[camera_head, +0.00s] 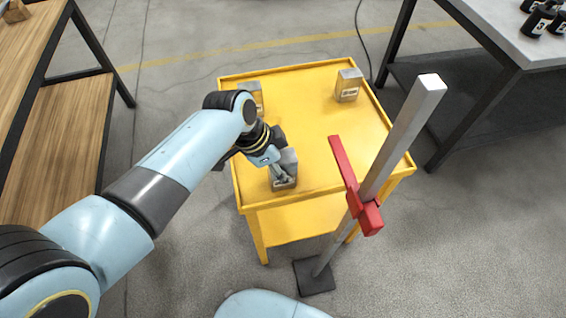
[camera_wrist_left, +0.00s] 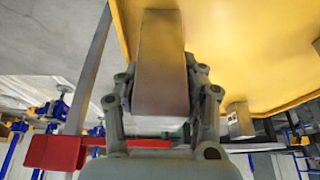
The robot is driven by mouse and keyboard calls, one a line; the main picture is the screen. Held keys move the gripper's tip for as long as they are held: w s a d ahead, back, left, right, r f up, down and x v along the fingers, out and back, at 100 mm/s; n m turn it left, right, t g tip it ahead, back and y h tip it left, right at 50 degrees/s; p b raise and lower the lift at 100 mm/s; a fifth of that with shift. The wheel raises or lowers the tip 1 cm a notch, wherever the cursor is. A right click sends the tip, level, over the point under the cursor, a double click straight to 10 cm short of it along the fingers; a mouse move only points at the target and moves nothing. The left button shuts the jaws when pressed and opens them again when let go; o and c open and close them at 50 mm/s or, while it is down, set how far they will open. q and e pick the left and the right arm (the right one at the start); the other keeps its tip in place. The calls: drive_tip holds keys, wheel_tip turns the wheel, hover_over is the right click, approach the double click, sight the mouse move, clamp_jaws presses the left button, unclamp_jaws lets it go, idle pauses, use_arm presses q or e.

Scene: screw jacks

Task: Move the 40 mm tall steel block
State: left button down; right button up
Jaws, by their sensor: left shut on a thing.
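A grey steel block (camera_head: 288,161) is at the front left of the yellow cart top (camera_head: 325,130). My left gripper (camera_head: 284,176) is shut on it. The left wrist view shows this block (camera_wrist_left: 162,65) between the two fingers. I cannot tell whether it rests on the cart or hangs just above it. A second steel block (camera_head: 348,85) with a pale label stands at the back right of the cart. A third block (camera_head: 256,90) is at the back left, partly hidden by my left arm. The labels are too small to read. My right gripper is not in view.
A wooden bench (camera_head: 45,130) stands left. A grey table (camera_head: 500,35) with black dumbbells (camera_head: 540,20) stands right. The cart's middle is clear.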

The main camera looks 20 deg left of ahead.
use_arm(q)
drive_tip(key=shift+w, duration=0.1)
drive_tip(key=c, duration=0.7)
unclamp_jaws()
drive_tip(key=shift+r, duration=0.1)
drive_tip(key=v, duration=1.2)
drive_tip(key=shift+d, duration=0.15)
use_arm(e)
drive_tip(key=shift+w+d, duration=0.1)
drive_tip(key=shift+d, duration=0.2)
